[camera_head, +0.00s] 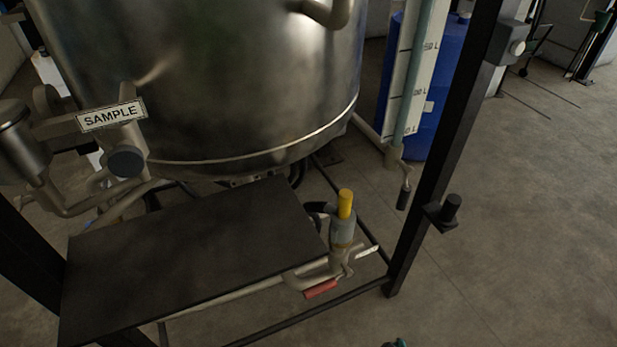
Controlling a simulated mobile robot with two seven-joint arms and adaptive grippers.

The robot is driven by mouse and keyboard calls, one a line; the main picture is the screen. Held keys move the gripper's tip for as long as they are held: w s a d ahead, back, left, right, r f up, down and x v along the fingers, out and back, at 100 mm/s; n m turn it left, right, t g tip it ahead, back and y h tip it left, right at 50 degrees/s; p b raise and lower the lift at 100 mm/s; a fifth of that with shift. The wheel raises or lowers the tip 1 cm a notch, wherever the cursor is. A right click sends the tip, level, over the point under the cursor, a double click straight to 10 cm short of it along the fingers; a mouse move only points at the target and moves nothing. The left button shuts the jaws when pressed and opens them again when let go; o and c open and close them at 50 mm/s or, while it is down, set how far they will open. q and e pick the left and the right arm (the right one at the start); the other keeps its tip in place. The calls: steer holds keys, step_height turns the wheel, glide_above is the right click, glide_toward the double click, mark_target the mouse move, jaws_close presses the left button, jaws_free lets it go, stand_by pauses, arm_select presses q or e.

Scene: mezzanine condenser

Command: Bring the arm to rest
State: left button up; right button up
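Neither of my grippers shows in the head view, and no arm of mine can be made out for sure. A large steel vessel (215,85) fills the upper left. A sample valve with a "SAMPLE" tag (111,115) and a dark round knob (127,162) stands at its left. Below the vessel is a flat, bare dark shelf (190,250). At the shelf's right end is a pipe fitting with a yellow top (346,204) and a red handle (321,289).
A black frame post (440,150) stands right of the vessel, with a dark knob (452,207) sticking out. A marked sight gauge (408,75) hangs before a blue drum (436,110). A small teal item (396,343) is cut off at the bottom edge. Floor at right is clear.

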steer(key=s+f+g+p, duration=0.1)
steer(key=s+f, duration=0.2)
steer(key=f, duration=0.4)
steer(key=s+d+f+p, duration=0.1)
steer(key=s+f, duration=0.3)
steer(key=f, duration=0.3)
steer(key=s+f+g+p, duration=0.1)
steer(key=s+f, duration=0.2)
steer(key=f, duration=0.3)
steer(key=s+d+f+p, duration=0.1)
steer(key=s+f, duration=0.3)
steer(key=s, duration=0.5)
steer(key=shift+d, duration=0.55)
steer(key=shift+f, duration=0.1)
